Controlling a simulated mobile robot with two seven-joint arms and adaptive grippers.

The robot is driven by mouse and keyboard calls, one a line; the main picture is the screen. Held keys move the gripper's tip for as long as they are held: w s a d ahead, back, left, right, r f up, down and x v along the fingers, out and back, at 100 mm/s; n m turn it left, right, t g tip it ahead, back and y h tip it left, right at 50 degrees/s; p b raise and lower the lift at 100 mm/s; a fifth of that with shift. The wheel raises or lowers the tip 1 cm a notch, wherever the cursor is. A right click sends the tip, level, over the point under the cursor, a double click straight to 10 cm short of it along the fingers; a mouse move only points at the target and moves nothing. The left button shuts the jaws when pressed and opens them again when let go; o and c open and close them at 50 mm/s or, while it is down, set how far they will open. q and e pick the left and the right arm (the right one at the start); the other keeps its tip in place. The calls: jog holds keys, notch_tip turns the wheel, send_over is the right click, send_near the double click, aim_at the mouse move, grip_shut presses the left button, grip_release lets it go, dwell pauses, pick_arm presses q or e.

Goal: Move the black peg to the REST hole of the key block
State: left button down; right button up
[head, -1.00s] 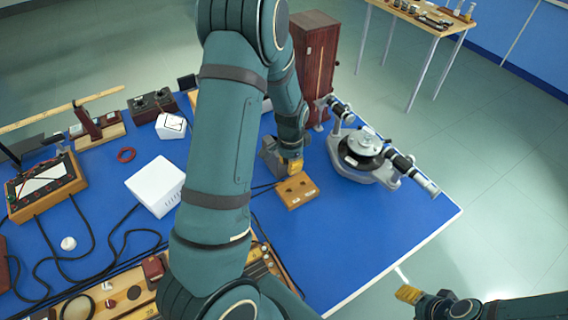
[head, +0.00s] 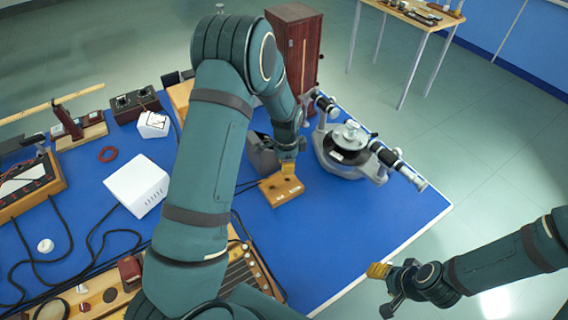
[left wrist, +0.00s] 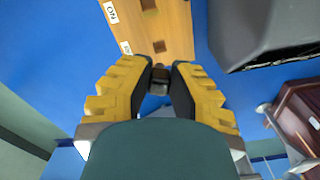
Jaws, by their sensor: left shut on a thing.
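The key block (head: 271,194) is a small wooden block on the blue bench top. In the left wrist view the block (left wrist: 172,22) shows two dark holes and two white labels, one reading ON; the other is too small to read surely. My left gripper (head: 288,172) is just over the block's far side, fingers pointing down. In the left wrist view its yellow fingers (left wrist: 158,84) are shut on the black peg (left wrist: 159,74), which is partly hidden between them. Whether the peg touches the block is unclear. My right gripper (head: 378,271) is off the bench's right edge, its jaw gap unclear.
A dark grey box (head: 262,155) stands right behind the block. The spectrometer (head: 347,150) stands to the right, with a tall wooden cabinet (head: 297,50) behind. A white box (head: 136,184) is left of my arm. Blue surface in front right of the block is clear.

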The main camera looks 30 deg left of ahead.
pick_arm(q)
jog(key=shift+f+b, duration=1.1)
jog(key=shift+f, duration=0.8)
jog(key=shift+f+b, duration=0.8)
jog(key=shift+f, duration=0.25)
jog(key=c, duration=0.9)
grip_release()
notch_tip(320, 180, up, 12)
